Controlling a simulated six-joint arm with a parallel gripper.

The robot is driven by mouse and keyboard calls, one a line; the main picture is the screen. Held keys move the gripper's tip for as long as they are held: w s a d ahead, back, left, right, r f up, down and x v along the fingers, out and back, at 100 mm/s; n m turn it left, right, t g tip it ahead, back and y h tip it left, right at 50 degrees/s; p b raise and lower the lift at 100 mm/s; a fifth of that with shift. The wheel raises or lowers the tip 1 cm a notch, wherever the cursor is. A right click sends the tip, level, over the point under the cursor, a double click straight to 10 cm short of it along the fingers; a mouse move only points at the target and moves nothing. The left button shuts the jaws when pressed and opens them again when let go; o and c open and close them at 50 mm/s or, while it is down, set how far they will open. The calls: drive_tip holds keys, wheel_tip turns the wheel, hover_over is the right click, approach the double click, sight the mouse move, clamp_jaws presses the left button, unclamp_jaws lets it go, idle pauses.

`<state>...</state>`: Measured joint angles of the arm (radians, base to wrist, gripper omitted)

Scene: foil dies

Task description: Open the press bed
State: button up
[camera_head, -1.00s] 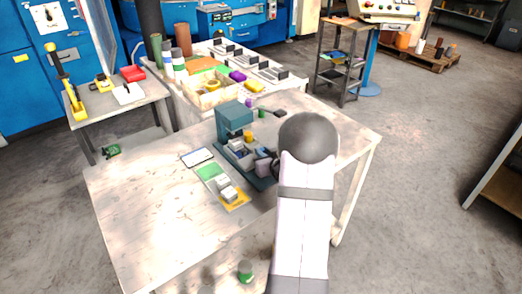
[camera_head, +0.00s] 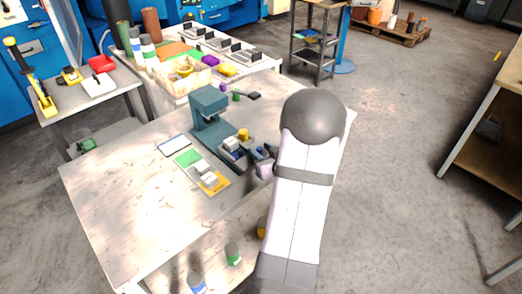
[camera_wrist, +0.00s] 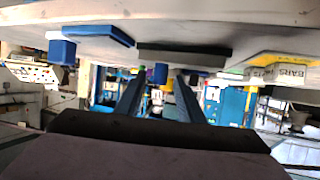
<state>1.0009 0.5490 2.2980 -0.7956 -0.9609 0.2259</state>
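The teal press (camera_head: 209,108) stands on the worktable in the head view. Its low bed (camera_head: 236,150) holds small pale and blue parts and a yellow piece. My gripper (camera_head: 265,158) is at the bed's right side, partly hidden by my arm; I cannot tell there whether it touches. In the wrist view two dark fingers stand apart with a gap between them, so my gripper (camera_wrist: 160,78) is open. A small blue knob (camera_wrist: 160,73) under a dark plate (camera_wrist: 185,53) shows between the fingertips. I cannot tell whether the bed is open.
A card with green and yellow areas and grey blocks (camera_head: 205,172) lies left of the press. A white-topped tablet (camera_head: 174,144) lies behind it. The worktable (camera_head: 120,210) is clear at front left. A bench with a wooden box (camera_head: 183,79) stands behind.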

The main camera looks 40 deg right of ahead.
drive_tip(key=shift+v, duration=3.7)
